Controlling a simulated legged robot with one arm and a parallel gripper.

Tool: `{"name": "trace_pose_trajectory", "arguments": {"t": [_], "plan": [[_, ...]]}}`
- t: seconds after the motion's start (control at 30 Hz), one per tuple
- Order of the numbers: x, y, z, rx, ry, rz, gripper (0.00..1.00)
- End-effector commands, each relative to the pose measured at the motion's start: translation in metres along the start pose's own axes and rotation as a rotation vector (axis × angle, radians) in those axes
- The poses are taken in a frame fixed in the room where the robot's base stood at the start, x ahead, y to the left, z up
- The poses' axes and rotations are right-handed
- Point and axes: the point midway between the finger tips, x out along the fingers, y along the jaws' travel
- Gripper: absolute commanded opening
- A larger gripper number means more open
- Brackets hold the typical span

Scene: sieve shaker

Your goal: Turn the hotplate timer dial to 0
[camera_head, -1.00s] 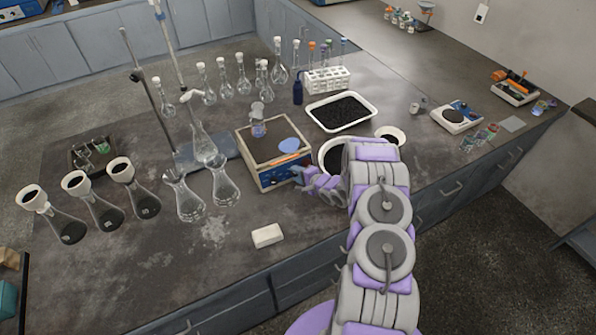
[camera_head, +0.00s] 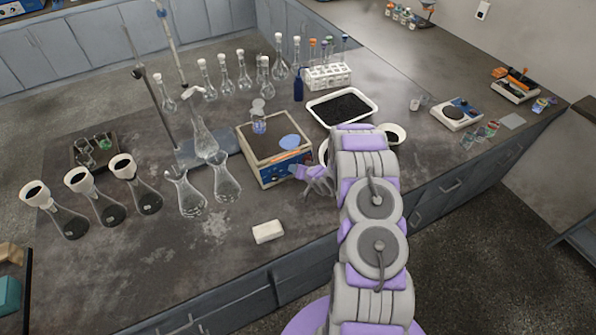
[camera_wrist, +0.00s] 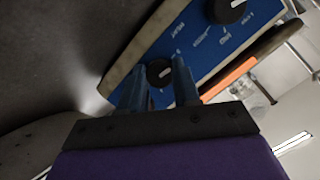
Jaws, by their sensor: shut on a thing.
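The hotplate (camera_head: 252,158) is a box with a blue front panel, standing on the dark bench in the head view. In the wrist view the blue panel (camera_wrist: 190,38) carries white printing too small to read and two black dials. One dial (camera_wrist: 159,72) sits between the two blue fingers of my gripper (camera_wrist: 158,80), its white mark partly visible. The other dial (camera_wrist: 230,10) is at the upper right, clear of the fingers. My gripper is shut on the first dial. In the head view my gripper (camera_head: 297,172) is at the right end of the panel, with the dial hidden.
A small beaker (camera_head: 259,126) and a blue oval thing (camera_head: 289,142) are on the hotplate's top. Glass flasks (camera_head: 226,186) stand to its left. A white tray of black grains (camera_head: 369,107) is behind my arm. A white block (camera_head: 268,232) lies in front on bare bench.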

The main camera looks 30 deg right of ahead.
Motion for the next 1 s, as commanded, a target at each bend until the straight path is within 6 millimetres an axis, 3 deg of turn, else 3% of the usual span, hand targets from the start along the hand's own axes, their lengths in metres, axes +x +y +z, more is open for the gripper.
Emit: {"name": "trace_pose_trajectory", "arguments": {"t": [0.03, 0.4, 0.93, 0.97, 1.0], "plan": [[0.0008, 0.0028, 0.0097, -0.025, -0.016, 0.013, 0.01], [0.0000, 0.0044, 0.0108, -0.162, -0.016, 0.049, 0.01], [0.0001, 0.0059, 0.0120, -0.179, -0.018, 0.055, 0.01], [0.0001, 0.0060, 0.0121, -0.179, -0.019, 0.056, 0.34], [0.0001, 0.0059, 0.0115, -0.179, -0.018, 0.056, 0.38]]}}
